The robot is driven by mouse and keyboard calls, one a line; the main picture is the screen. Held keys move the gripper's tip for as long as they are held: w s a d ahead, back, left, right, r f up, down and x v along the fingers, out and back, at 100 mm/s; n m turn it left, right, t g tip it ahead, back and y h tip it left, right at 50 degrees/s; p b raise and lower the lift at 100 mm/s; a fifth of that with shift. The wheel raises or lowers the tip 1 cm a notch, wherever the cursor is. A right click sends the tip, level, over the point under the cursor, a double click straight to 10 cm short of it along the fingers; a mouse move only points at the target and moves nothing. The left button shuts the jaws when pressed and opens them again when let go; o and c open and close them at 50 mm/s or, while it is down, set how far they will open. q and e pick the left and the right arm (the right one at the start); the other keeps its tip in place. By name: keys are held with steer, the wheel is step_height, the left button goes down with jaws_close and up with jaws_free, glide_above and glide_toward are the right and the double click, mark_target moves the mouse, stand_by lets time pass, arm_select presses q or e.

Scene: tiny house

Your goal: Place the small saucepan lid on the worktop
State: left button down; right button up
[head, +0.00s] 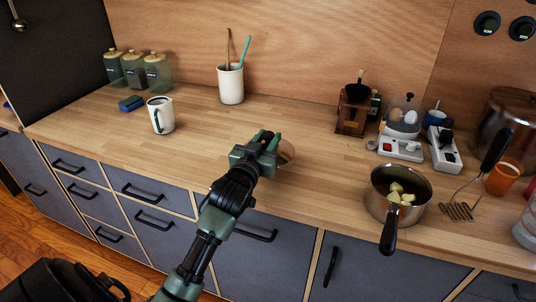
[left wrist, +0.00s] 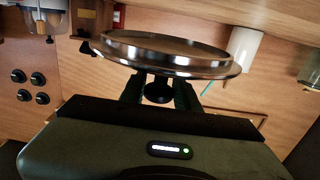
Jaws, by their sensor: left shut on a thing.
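My left gripper (head: 270,142) is over the front middle of the wooden worktop (head: 200,130) in the head view. It is shut on the small saucepan lid (head: 287,153), which is mostly hidden behind the gripper. In the left wrist view the metal lid (left wrist: 165,52) shows as a wide shiny disc beyond the fingers. The gripper (left wrist: 158,92) holds it by its dark knob. I cannot tell whether the lid touches the worktop. A small saucepan (head: 398,193) stands uncovered with pale chunks inside, right of the gripper. My right gripper is not in view.
A white mug (head: 160,115), blue sponge (head: 131,103) and utensil pot (head: 231,84) stand to the left and back. A grinder (head: 352,112), egg cooker (head: 402,122), power strip (head: 444,149) and masher (head: 459,210) are at right. The worktop around the gripper is clear.

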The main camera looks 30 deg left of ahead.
arm_select(q)
steer(key=shift+f, duration=2.45)
steer(key=c, duration=1)
jaws_free()
steer(key=shift+f, duration=0.15)
steer(key=shift+c, duration=0.2)
steer(key=shift+r, duration=0.2)
steer(key=b+v, duration=0.1)
steer(key=v, duration=1.1)
steer(key=shift+s+f, duration=0.1)
